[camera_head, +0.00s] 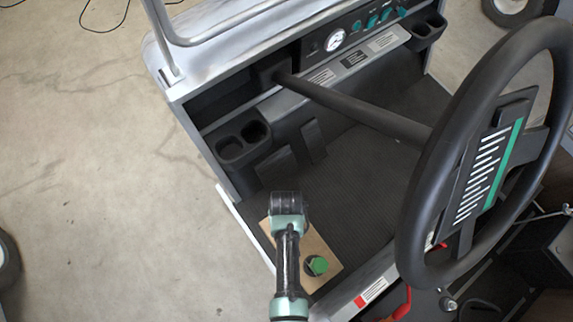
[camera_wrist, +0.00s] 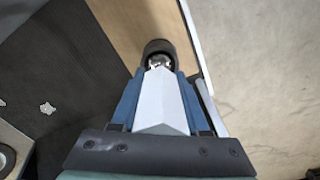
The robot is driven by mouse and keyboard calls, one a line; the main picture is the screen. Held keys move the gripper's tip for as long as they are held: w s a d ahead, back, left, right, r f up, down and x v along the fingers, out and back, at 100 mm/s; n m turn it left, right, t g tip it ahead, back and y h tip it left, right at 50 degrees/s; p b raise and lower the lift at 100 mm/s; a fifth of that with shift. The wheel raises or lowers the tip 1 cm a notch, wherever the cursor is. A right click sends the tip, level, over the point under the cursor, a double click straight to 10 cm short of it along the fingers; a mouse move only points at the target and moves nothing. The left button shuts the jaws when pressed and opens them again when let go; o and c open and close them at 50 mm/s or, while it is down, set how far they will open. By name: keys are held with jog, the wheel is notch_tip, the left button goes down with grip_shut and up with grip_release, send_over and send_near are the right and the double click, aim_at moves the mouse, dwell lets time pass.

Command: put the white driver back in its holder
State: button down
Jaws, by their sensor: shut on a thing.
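My gripper (camera_wrist: 160,98) is shut on the white driver (camera_wrist: 160,108), with a blue finger on each side of its pale handle. The driver's shiny metal end (camera_wrist: 157,62) points away from me at a black round holder (camera_wrist: 157,46) on a tan board. I cannot tell whether the metal end is inside the holder or just above it. In the head view my arm covers the gripper, the driver and this holder. The tan board (camera_head: 318,248) lies on the cart floor's near left edge.
A green hexagonal piece (camera_head: 317,265) sits in a black ring on the board, right of my arm. The steering wheel (camera_head: 405,215) and its column (camera_head: 370,118) stand to the right. Cup holders (camera_head: 240,141) and pedals (camera_head: 313,138) are beyond. Open concrete floor (camera_head: 110,210) lies left.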

jog(key=shift+f, duration=0.35)
jog(key=shift+c, duration=1.6)
grip_release()
notch_tip(320, 180, up, 13)
jog(key=shift+r+p, duration=0.1)
jog(key=shift+p, duration=1.1)
